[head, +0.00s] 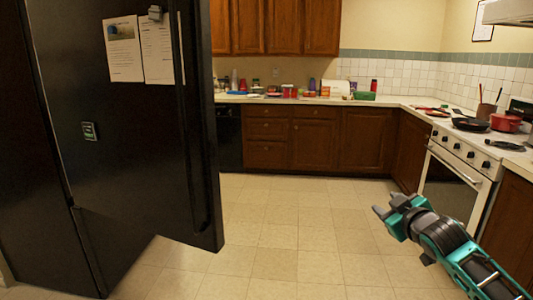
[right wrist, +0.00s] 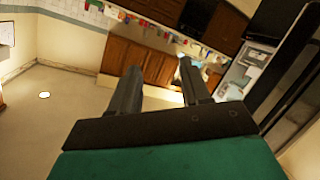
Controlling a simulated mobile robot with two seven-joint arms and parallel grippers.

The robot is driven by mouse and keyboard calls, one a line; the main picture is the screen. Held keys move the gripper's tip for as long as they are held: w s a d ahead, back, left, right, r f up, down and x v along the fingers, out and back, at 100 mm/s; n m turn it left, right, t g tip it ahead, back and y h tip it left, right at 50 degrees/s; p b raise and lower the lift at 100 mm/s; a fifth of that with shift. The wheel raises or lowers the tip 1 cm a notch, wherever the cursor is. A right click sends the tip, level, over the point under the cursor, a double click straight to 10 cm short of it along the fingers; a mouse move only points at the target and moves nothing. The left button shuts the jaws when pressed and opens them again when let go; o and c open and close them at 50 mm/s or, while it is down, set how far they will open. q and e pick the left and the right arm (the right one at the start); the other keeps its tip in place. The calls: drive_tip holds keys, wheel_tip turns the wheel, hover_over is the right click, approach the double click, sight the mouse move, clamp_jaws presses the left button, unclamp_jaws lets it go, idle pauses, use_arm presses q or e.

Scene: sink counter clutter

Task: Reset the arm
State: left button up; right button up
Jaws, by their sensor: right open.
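My right arm comes in at the lower right of the head view, teal and black. My right gripper (head: 384,206) is held in the air over the open floor, in front of the stove. In the right wrist view its two dark fingers (right wrist: 160,88) stand apart with nothing between them. My left gripper is in neither view.
A large black fridge (head: 115,160) fills the left. The counter (head: 395,101) at the back holds many small items. The white stove (head: 465,165) with a red pot (head: 506,123) and pans stands at the right. The tiled floor (head: 290,235) between is clear.

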drive_tip(key=s+a+f+g+y, duration=0.1)
drive_tip(key=s+f+g, duration=0.2)
drive_tip(key=s+f, duration=1.25)
drive_tip(key=s+a+f+g, duration=0.1)
drive_tip(key=s+f+g, duration=0.1)
drive_tip(key=s+f, duration=1.35)
drive_tip(key=s+a+r+m, duration=0.3)
drive_tip(key=a+m, duration=0.1)
drive_tip(key=a, duration=0.5)
drive_tip(key=shift+s+a+r+m+t, duration=0.2)
drive_tip(key=shift+a+r+m+t, duration=0.1)
drive_tip(key=shift+a, duration=0.1)
drive_tip(key=shift+w, duration=0.1)
drive_tip(key=shift+c, duration=0.4)
